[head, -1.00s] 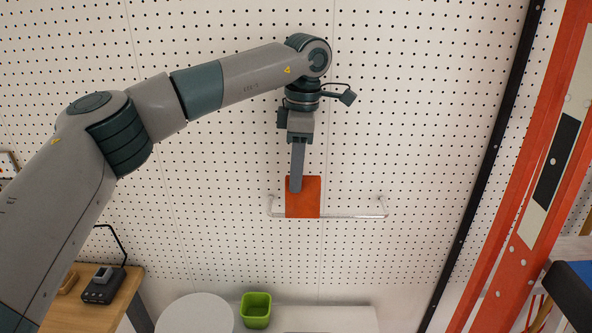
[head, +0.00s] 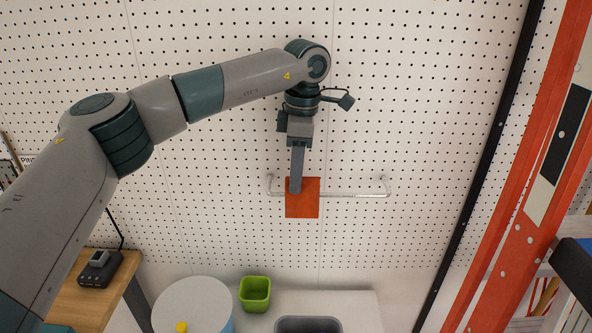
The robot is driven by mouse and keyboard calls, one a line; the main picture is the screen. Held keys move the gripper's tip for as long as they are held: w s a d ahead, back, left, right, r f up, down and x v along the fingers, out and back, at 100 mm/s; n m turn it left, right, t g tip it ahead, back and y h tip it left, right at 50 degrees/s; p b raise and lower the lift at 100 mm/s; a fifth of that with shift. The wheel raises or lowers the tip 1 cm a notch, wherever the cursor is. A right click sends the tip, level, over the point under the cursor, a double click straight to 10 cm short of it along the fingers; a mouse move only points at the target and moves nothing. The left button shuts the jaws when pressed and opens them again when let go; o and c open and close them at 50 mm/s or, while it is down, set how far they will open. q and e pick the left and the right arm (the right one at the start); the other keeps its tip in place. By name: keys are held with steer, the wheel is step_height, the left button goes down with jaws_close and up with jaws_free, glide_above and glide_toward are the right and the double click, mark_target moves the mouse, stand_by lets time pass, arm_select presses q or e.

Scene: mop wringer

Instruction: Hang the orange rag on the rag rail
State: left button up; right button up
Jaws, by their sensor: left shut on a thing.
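The orange rag (head: 309,206) hangs flat at the rag rail, in the middle of the head view. The rag rail (head: 355,194) is a thin pale bar fixed to the white pegboard wall, and its right part is bare. The rag covers part of the bar's left half and reaches above and below its line. My left gripper (head: 296,186) points down and is shut on the rag's upper left part. Whether the rag goes over the bar or only hangs in front of it, I cannot tell. My right gripper is not in view.
A green square pot (head: 255,293), a round white-topped container (head: 194,308) and a grey basin (head: 308,325) are below the rail. A wooden bench (head: 86,295) is at the lower left. An orange upright frame (head: 525,190) stands at the right. The wall around the rail is clear.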

arm_select(q)
steer(key=shift+f+b, duration=0.6)
steer(key=shift+f, duration=0.65)
steer(key=o, duration=1)
